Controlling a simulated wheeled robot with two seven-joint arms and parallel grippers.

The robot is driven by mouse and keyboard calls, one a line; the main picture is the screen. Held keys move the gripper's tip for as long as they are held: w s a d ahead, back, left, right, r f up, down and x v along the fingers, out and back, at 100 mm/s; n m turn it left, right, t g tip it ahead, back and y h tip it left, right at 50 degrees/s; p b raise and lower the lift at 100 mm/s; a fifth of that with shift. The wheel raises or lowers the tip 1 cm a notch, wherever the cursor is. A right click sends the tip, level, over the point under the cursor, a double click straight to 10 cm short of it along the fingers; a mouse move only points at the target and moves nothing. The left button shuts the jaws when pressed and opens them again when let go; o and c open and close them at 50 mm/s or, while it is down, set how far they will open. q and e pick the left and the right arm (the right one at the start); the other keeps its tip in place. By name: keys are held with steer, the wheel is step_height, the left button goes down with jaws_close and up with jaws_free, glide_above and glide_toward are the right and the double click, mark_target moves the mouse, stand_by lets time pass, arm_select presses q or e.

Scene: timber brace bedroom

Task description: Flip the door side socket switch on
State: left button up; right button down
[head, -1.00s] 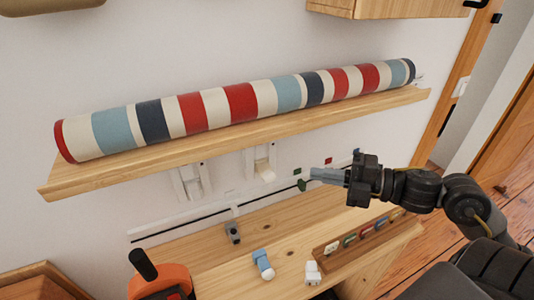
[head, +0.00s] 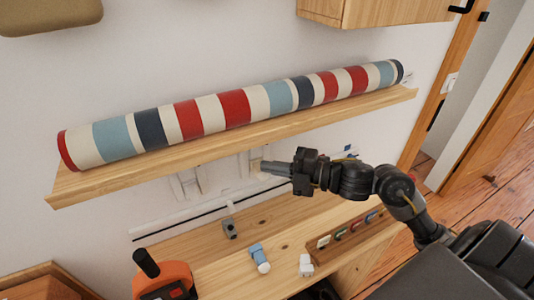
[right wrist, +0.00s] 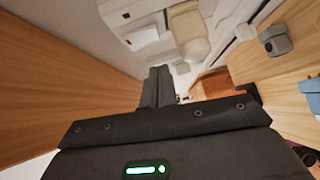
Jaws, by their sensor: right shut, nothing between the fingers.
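Two white wall fittings are under the shelf. The one nearer the door (head: 256,155) is partly hidden by my right gripper (head: 262,168). The other fitting (head: 184,184) is to its left. In the right wrist view, a white fitting with a cream block (right wrist: 190,32) is beyond the closed fingers (right wrist: 158,83), and a second white fitting (right wrist: 143,34) is left of it. My right gripper is shut and empty, its fingertips close to the door-side fitting. I cannot tell whether they touch or which way its switch is set. My left gripper is not in view.
A wooden shelf (head: 240,144) holding a striped roll (head: 235,108) overhangs the fittings. On the wooden top below are a grey clip-like item (head: 229,229), a blue-and-white item (head: 259,257), a white plug-like item (head: 306,265), and an orange-and-black item (head: 165,281).

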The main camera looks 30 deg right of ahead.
mark_target(251, 158)
steer(key=shift+w+d+f+p, duration=0.15)
steer(key=shift+w+p, duration=0.1)
steer(key=shift+w, duration=0.65)
steer(key=shift+w+d+f+p, duration=0.1)
steer(key=shift+w+p, duration=0.1)
steer(key=shift+w, duration=0.7)
steer(key=f+b, duration=0.1)
steer(key=b, duration=0.2)
steer(key=shift+w, duration=0.2)
steer(key=shift+r+p, duration=0.4)
steer(key=shift+p, duration=0.25)
steer(key=shift+s+f, duration=0.1)
steer(key=shift+s, duration=0.1)
steer(key=s+d+b, duration=0.2)
steer(key=s+d, duration=0.1)
steer(key=s, duration=0.2)
steer(key=s+d+f+b, duration=0.1)
steer(key=s+d+b, duration=0.1)
steer(key=s, duration=0.4)
steer(key=shift+d, duration=0.75)
